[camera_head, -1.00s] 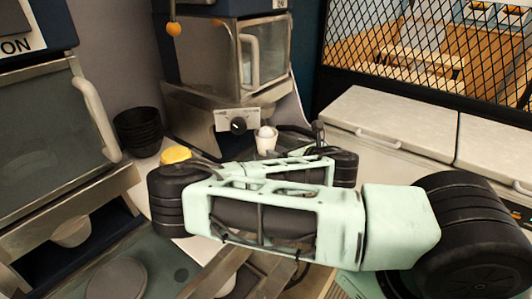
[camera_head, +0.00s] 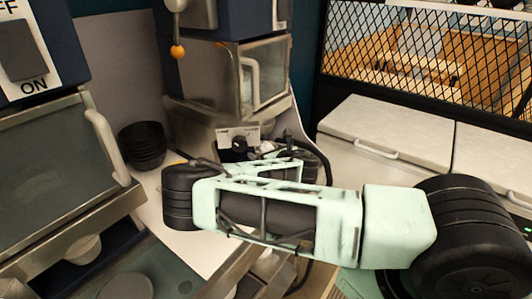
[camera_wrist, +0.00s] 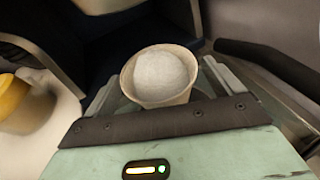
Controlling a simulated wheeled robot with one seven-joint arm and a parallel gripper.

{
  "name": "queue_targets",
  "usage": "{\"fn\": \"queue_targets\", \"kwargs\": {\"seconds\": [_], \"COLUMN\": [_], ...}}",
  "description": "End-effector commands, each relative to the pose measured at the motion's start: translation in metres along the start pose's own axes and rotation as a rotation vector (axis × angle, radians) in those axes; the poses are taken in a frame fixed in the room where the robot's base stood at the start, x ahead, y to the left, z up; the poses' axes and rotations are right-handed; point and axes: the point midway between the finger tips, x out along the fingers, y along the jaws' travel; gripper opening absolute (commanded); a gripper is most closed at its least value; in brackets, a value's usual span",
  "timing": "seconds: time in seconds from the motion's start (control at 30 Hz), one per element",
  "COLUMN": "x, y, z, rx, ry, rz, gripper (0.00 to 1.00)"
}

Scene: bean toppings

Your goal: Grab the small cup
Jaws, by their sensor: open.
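The small cup (camera_wrist: 142,97) is pale and holds a rounded white filling. In the wrist view it sits upright in front of my palm. My gripper (camera_wrist: 168,88) is open, with one metal finger on the left of the cup and the other on the right. I cannot tell whether either finger touches it. In the head view only a little of the white filling (camera_head: 267,147) shows, and my arm hides the rest of the cup.
A yellow-topped object (camera_wrist: 12,98) stands at the left of the wrist view. A stack of black bowls (camera_head: 144,145) stands on the counter at the back left. White lidded boxes (camera_head: 390,125) are at the right.

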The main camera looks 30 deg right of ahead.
Motion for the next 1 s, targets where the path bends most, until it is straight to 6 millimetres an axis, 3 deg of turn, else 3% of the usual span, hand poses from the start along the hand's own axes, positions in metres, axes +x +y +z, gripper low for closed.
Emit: {"fn": "queue_targets", "kwargs": {"seconds": [0.33, 0.53, 1.0], "x": [0.0097, 0.0095, 0.0088], "y": [-0.0005, -0.0004, -0.0002], "z": [-0.0013, -0.0012, 0.0022], "rx": [0.0, 0.0, 0.0], "ry": [0.001, 0.001, -0.001], "rz": [-0.001, -0.001, -0.001], "gripper": [0.92, 0.42, 0.37]}}
